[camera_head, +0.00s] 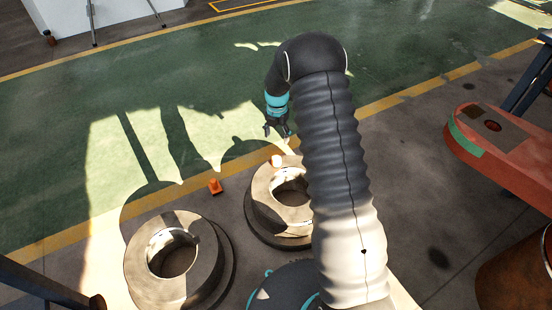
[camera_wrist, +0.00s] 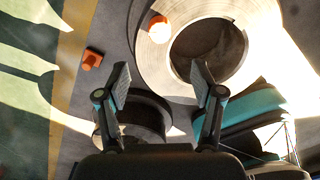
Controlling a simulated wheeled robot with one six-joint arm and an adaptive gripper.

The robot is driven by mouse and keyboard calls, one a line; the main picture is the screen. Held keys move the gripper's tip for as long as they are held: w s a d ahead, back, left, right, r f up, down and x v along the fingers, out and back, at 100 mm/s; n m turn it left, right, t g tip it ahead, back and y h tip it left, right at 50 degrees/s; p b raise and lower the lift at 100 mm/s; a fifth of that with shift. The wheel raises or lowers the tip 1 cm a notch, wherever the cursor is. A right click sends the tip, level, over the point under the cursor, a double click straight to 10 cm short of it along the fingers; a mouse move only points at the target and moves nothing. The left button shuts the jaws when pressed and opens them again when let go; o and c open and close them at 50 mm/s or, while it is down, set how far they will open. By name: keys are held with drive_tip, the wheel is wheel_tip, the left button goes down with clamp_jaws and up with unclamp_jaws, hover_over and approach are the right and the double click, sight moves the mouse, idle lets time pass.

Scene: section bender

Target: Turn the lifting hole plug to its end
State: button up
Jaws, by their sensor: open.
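An orange plug (camera_head: 277,160) sits on the top face of the right steel ring (camera_head: 262,190), near its far edge. It shows brightly lit in the wrist view (camera_wrist: 159,28), at the upper middle. A second orange piece (camera_head: 215,186) lies on the floor between the two rings, and is also in the wrist view (camera_wrist: 92,58). I cannot tell how deep the plug on the ring sits. My gripper (camera_head: 280,139) hangs above and just beyond that plug, apart from it. In the wrist view its fingers (camera_wrist: 160,82) are spread and empty, with the plug ahead of them.
A left ring (camera_head: 133,262) stands nearby on the floor. A red machine part (camera_head: 505,155) with a green band and a rusty cylinder (camera_head: 510,280) stand at the right. The green floor (camera_head: 120,110) beyond the yellow line is mostly clear.

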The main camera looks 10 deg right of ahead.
sight(277, 159)
wheel_tip(277, 159, down, 14)
drive_tip(key=shift+r+b, duration=0.15)
drive_tip(key=shift+b, duration=0.2)
drive_tip(key=c, duration=1.1)
